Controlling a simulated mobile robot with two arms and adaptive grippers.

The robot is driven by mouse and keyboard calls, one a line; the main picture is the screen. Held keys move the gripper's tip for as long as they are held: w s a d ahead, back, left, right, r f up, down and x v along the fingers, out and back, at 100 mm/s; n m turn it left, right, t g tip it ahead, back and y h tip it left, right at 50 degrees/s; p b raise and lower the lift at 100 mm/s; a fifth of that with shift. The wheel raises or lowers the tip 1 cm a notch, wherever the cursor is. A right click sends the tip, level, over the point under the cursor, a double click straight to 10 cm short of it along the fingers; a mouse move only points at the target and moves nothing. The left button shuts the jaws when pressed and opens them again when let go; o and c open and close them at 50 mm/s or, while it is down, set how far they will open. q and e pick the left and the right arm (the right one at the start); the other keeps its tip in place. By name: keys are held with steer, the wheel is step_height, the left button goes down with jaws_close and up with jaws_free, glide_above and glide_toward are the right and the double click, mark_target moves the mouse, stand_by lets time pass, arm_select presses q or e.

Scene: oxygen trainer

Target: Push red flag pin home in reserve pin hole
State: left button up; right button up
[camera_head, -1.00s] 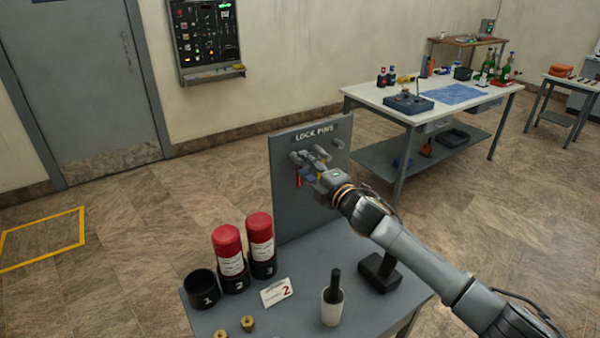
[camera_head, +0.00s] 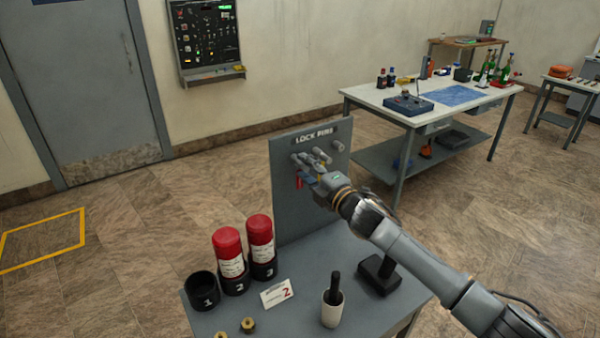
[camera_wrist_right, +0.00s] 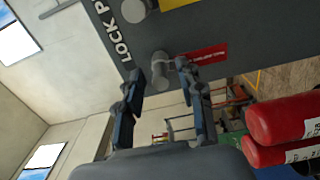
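The grey upright panel (camera_head: 290,205) marked LOCK PINS stands on the near bench. A red flag hangs from a pin on its front; the red flag (camera_head: 299,182) shows just left of my right gripper (camera_head: 311,172). In the right wrist view the pin's grey round end (camera_wrist_right: 160,70) lies between the two dark fingertips, with the red flag (camera_wrist_right: 204,57) running out past one finger. The fingers of my right gripper (camera_wrist_right: 160,76) are apart, with a small gap visible on both sides of the pin. How deep the pin sits is hard to tell. My left gripper is out of view.
Another grey peg (camera_wrist_right: 134,10) and a yellow flag (camera_wrist_right: 176,3) are close by on the panel.

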jaws_close()
steer(key=shift+d, duration=0.1)
steer(key=shift+s+d+p, duration=0.15)
steer(key=shift+s+p, duration=0.2)
steer(key=shift+p+v, duration=0.95)
steer(key=shift+v, duration=0.8)
steer(key=shift+p+v, duration=0.45)
steer(key=shift+v, duration=0.6)
